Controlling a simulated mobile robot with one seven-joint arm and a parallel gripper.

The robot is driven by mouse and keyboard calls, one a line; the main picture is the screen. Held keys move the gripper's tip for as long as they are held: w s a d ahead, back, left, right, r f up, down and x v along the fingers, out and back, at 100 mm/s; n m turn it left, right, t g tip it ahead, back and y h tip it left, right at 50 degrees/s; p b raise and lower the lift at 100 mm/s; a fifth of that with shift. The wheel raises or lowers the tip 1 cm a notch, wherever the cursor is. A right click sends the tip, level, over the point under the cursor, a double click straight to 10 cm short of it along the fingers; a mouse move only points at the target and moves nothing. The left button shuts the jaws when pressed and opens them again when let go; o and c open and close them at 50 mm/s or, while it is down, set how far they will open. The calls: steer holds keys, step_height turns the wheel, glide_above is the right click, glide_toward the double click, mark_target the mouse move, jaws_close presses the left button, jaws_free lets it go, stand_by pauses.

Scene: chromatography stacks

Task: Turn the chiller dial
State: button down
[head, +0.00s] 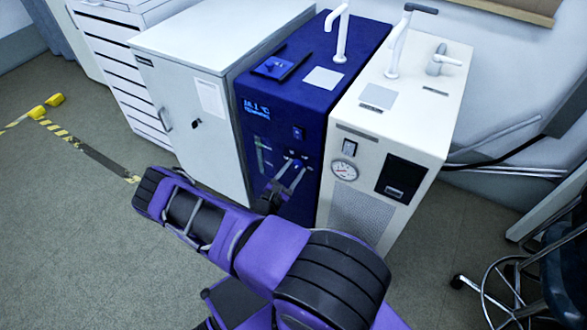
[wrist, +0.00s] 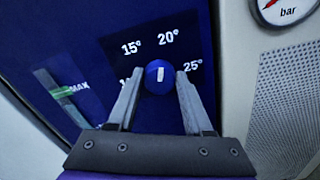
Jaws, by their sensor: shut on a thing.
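The chiller dial (wrist: 158,77) is a round blue knob with a short white mark on its face. In the wrist view the mark stands nearly upright, tilted slightly right, roughly toward the 20° label. The 15° label is at upper left and 25° at right; a further label at left is partly hidden by a finger. My gripper (wrist: 160,82) is shut on the dial, one finger on each side. In the head view my gripper (head: 295,170) reaches the front of the dark blue chiller (head: 264,122), and the dial is small there.
A green-marked level gauge (wrist: 64,92) labelled MAX is left of the dial. A cream unit (head: 358,205) with a pressure gauge (head: 344,171) stands close on the right. A grey cabinet (head: 197,130) stands on the left. Open floor lies in front.

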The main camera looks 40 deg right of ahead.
steer(key=shift+m, duration=0.8)
steer(key=shift+c, duration=1.6)
jaws_free()
steer(key=p+v, duration=0.1)
steer(key=v, duration=1.6)
steer(key=shift+a, duration=0.2)
